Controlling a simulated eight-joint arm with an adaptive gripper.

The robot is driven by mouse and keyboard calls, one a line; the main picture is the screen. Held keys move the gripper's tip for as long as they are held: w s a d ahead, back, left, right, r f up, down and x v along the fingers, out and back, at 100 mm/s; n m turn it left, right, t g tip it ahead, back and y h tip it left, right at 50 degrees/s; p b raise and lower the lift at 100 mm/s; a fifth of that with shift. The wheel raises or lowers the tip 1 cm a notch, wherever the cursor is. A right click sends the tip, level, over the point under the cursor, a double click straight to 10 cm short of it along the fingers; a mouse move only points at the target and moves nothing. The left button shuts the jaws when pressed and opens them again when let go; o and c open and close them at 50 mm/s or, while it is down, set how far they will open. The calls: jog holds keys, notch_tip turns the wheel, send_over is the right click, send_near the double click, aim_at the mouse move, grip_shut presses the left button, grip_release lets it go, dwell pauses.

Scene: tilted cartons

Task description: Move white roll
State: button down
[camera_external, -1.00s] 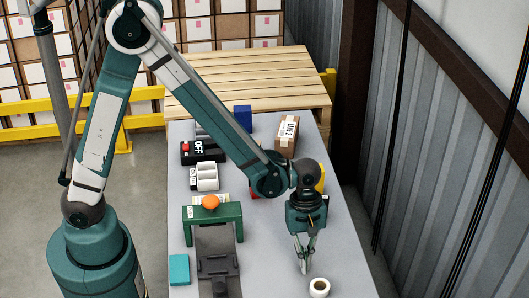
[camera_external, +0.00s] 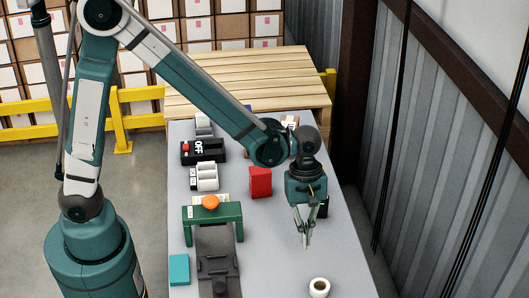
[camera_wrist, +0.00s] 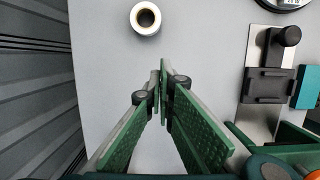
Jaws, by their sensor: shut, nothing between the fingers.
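The white roll (camera_external: 319,288) stands upright on the grey table near its front right edge. It also shows in the wrist view (camera_wrist: 145,19) at the top, with a brown core ring and a dark hole. My gripper (camera_external: 307,246) points downward above the table, behind the roll and apart from it. In the wrist view my gripper (camera_wrist: 161,82) has its fingertips together, with nothing between them. The fingertips are below the roll in that picture and do not touch it.
A green press-like frame with an orange knob (camera_external: 210,202) stands left of my gripper. A red block (camera_external: 260,182) lies behind it. A teal block (camera_external: 179,269) sits at the front left. The table (camera_external: 285,270) is bare around the roll. A corrugated wall is at the right.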

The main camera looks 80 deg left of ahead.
jog(key=shift+w, duration=0.1)
jog(key=m+y+p, duration=0.3)
jog(key=m, duration=0.9)
send_near(334, 278)
jog(key=w+a+r, duration=0.2)
jog(key=w+r, duration=0.1)
jog(key=w, duration=0.1)
jog(key=shift+s+r, duration=0.1)
jog(key=shift+s, duration=0.15)
notch_tip(334, 278, down, 10)
jog(key=shift+r+b, duration=0.2)
jog(key=shift+b, duration=0.65)
jog(key=shift+s+f, duration=0.1)
jog(key=shift+f, duration=0.2)
jog(key=shift+s+d+r, duration=0.15)
jog(key=shift+s+d, duration=0.3)
jog(key=shift+s, duration=0.4)
jog(key=shift+s+d+b, duration=0.3)
jog(key=shift+s+d, duration=0.15)
jog(key=shift+s, duration=0.4)
